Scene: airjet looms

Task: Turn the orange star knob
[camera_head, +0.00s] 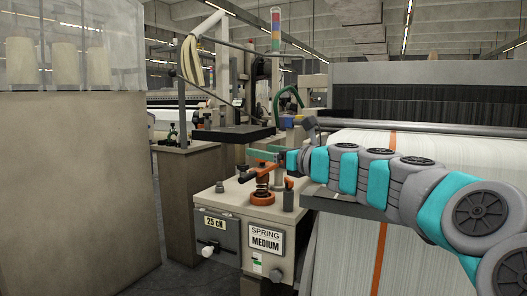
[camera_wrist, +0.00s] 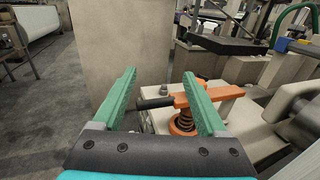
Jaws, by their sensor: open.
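The orange knob (camera_head: 262,199) sits at the foot of a coil spring on top of a beige machine box (camera_head: 228,200); its star shape is too small to make out. An orange lever (camera_head: 257,176) lies over the spring. In the wrist view the orange spring and knob area (camera_wrist: 182,124) is partly hidden behind the right finger, and the lever (camera_wrist: 222,94) with its black grip passes beside that finger. My gripper (camera_head: 264,153) has green fingers and is open, above and behind the knob in the head view. In the wrist view my gripper (camera_wrist: 158,75) holds nothing.
The box carries a "25 cN" label (camera_head: 215,223) and a "SPRING MEDIUM" label (camera_head: 265,241). A dark post (camera_head: 288,196) stands right of the knob. The loom's white warp sheet (camera_head: 345,240) is at right, a tall beige cabinet (camera_head: 75,190) at left.

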